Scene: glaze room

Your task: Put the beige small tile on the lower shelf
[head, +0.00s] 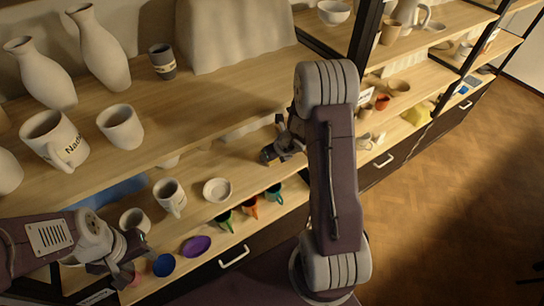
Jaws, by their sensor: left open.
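I cannot make out a beige small tile for certain in the head view. A lower shelf board (217,238) shows below the upper board, with coloured cups and plates along its front. My left gripper (137,259) is at the lower left, open, close to the plates and a pale cup; I see nothing held in it. My right arm crosses the middle of the view. Its gripper (284,150) reaches in front of the shelving, partly hidden by the arm. I cannot tell its jaw state.
The upper board (215,95) holds pale vases (100,48), a lettered mug (55,138) and a dark cup (162,61). A white bowl (217,190), a purple plate (196,246) and a blue plate (164,265) stand lower. Open wood floor (450,190) lies at the right.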

